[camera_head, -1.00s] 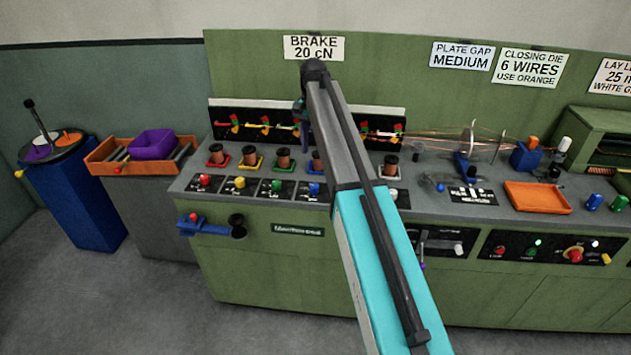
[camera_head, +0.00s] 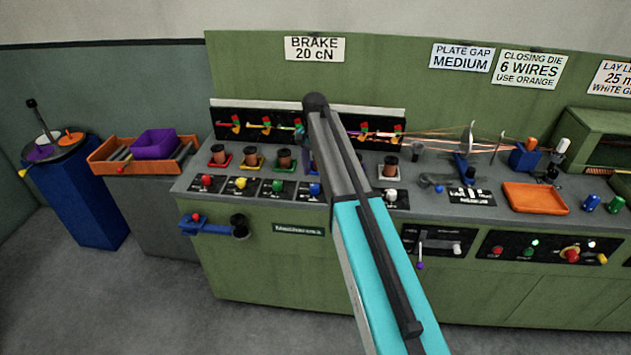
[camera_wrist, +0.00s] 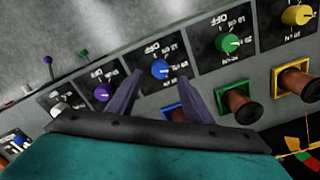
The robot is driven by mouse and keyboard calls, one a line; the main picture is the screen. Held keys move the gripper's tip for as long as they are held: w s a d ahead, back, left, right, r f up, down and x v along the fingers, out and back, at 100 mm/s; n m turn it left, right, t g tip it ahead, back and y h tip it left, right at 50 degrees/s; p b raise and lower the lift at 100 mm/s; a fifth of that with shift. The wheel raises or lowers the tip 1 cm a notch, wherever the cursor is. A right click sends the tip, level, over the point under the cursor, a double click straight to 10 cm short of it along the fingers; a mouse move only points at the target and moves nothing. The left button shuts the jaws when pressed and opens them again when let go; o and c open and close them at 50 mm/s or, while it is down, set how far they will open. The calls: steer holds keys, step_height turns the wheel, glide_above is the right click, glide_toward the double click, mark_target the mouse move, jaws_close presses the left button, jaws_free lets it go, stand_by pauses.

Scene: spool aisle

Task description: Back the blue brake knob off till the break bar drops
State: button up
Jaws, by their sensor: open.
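The blue brake knob (camera_wrist: 160,69) shows in the wrist view on a black dial plate marked OFF, with a pale pointer line on its face. My gripper (camera_wrist: 160,77) is open, one finger on each side of the knob in the picture; I cannot tell whether either touches it. The blue knob also shows in the head view (camera_head: 314,189), just left of my arm. My gripper is hidden behind my arm there. Small coloured bars with red and green ends (camera_head: 267,125) line the black back panel; the blue knob's break bar is not clearly visible behind my arm.
Close neighbours are the purple knob (camera_wrist: 102,92) and green knob (camera_wrist: 227,42), with a yellow knob (camera_wrist: 298,15) farther right. Copper spools (camera_wrist: 240,103) stand in coloured holders near the fingers. A sign (camera_head: 315,49) reads BRAKE 20 cN. An orange tray (camera_head: 535,198) sits to the right.

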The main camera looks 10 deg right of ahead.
mark_target(315, 186)
steer(key=shift+f+p, duration=0.65)
steer(key=shift+f, duration=1.9)
steer(key=c, duration=1.1)
steer(key=shift+o, duration=0.2)
